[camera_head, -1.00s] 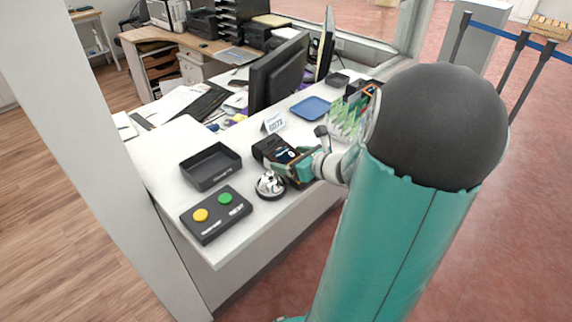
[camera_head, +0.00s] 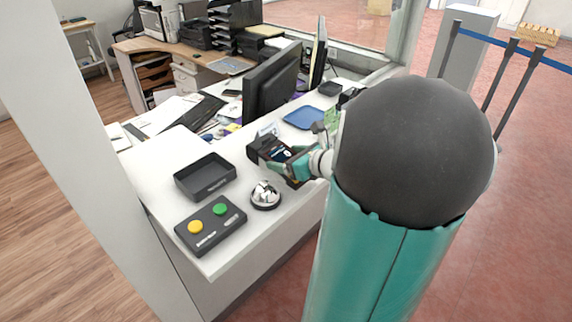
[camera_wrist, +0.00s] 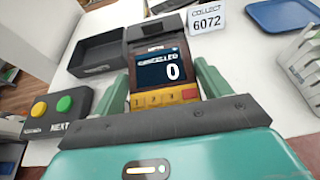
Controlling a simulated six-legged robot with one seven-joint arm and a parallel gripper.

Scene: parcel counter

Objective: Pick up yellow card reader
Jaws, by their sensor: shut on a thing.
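The card reader (camera_wrist: 160,68) has a dark body, a lit screen reading "CANCELLED 0" and a row of yellow and orange keys (camera_wrist: 163,97). In the wrist view it stands between the two green fingers of my gripper (camera_wrist: 162,80), which is shut on its sides. In the head view the reader (camera_head: 266,149) shows partly at my gripper (camera_head: 292,166), over the white counter; the rest is hidden by the fingers. I cannot tell whether its base touches the counter.
A black tray (camera_head: 205,190), a button box (camera_head: 210,226) and a silver bell (camera_head: 265,195) are on the counter (camera_head: 160,155) nearby. A "COLLECT 6072" sign (camera_wrist: 206,16) stands close behind the reader. A blue tray (camera_head: 304,118) and a monitor (camera_head: 272,82) are farther back.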

